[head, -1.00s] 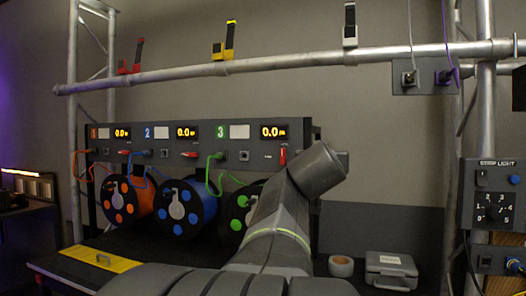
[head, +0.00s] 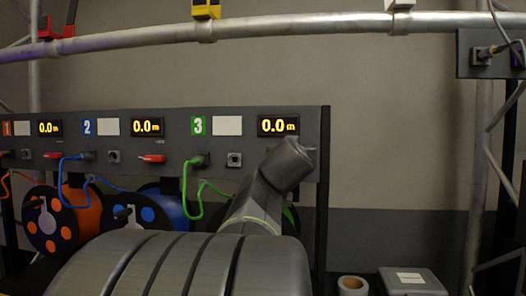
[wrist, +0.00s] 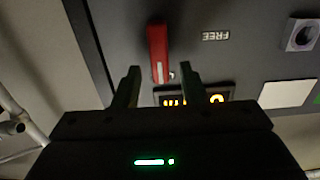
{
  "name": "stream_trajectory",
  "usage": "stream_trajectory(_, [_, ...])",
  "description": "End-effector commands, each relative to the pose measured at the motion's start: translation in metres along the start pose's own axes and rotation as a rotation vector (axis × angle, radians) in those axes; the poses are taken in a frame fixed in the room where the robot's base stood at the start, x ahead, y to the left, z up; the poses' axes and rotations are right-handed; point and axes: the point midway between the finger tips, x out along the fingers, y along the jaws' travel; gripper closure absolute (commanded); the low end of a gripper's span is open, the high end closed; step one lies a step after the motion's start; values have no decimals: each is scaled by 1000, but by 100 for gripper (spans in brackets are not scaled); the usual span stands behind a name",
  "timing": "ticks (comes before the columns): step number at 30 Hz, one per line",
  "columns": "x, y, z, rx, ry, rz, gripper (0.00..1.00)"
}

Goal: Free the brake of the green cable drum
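The red brake lever (wrist: 157,48) of section 3 stands upright on the panel in the wrist view, with the word FREE (wrist: 216,36) beside it, upside down there. My gripper (wrist: 160,76) is open, with one fingertip on each side of the lever's end near the display; I see gaps, and contact cannot be told. In the head view my arm hides this lever and my gripper. The green cable (head: 190,197) hangs from the panel by the number 3 (head: 199,125). The green drum is almost wholly hidden behind my arm.
The section 3 display (head: 278,126) reads 0.0 m. The orange drum (head: 62,222) and blue drum (head: 150,212) stand to the left, their red levers (head: 152,158) lying flat. A truss pipe (head: 300,27) crosses above. A tape roll (head: 352,284) and grey case (head: 411,281) lie at lower right.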

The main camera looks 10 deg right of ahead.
Motion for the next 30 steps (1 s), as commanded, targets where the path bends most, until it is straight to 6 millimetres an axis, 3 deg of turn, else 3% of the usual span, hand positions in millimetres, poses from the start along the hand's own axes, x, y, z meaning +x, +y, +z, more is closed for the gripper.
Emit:
stream_trajectory(10, [1, 0, 0, 0, 0, 0, 62])
stream_trajectory(16, [1, 0, 0, 0, 0, 0, 99])
stream_trajectory(30, [1, -3, 1, -84, 0, -2, 100])
